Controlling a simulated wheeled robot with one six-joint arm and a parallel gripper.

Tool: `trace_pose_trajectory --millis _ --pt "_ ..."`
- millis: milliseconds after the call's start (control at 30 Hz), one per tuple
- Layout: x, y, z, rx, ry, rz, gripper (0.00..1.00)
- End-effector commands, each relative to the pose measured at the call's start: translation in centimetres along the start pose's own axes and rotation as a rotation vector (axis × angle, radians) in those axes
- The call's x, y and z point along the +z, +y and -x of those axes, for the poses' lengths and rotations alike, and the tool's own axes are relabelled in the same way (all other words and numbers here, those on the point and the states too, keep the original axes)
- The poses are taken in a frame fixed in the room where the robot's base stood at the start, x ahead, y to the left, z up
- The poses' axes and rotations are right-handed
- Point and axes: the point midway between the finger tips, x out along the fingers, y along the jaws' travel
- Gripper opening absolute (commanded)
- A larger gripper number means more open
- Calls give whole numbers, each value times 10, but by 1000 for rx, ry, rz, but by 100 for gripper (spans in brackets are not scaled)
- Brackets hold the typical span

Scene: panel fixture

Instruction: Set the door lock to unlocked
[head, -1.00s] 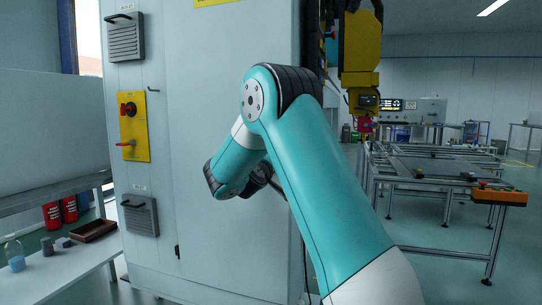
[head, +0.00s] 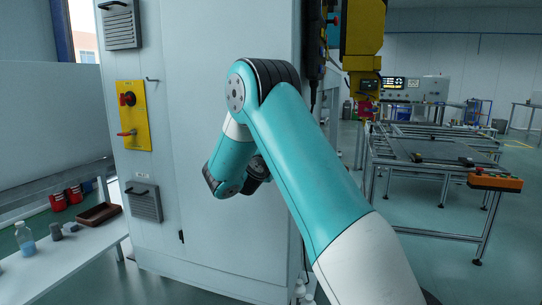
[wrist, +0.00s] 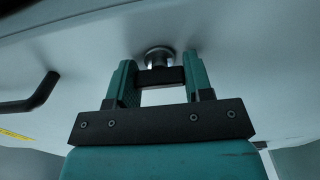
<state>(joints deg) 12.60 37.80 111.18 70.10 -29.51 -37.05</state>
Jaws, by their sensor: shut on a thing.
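In the wrist view, the door lock shows as a round metal base (wrist: 159,56) on a pale panel face, with a dark bar-shaped turn piece (wrist: 161,76) in front of it. The bar lies roughly level in the picture. My gripper (wrist: 161,80) has its two teal fingers on either end of this bar and is shut on it. No lock marking can be read there. In the head view, my arm hides the lock, and the gripper's fingers are not visible.
A black bent handle (wrist: 30,95) sticks out left of my gripper. The pale cabinet (head: 180,150) carries a yellow switch panel (head: 133,115) and vents. A side table with a brown tray (head: 98,215) and bottle (head: 25,238) is at left. A workbench frame (head: 430,150) stands right.

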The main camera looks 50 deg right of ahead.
Motion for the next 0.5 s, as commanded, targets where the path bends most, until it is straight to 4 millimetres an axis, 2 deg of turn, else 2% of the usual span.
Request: trace_pose_trajectory --millis 333,367,433,500 --pt "1 -1 0 -1 -2 6 23" --pt "1 -1 0 -1 -2 5 54" --pt "0 -1 0 -1 -1 5 70" --pt "0 0 0 -1 -1 4 72"
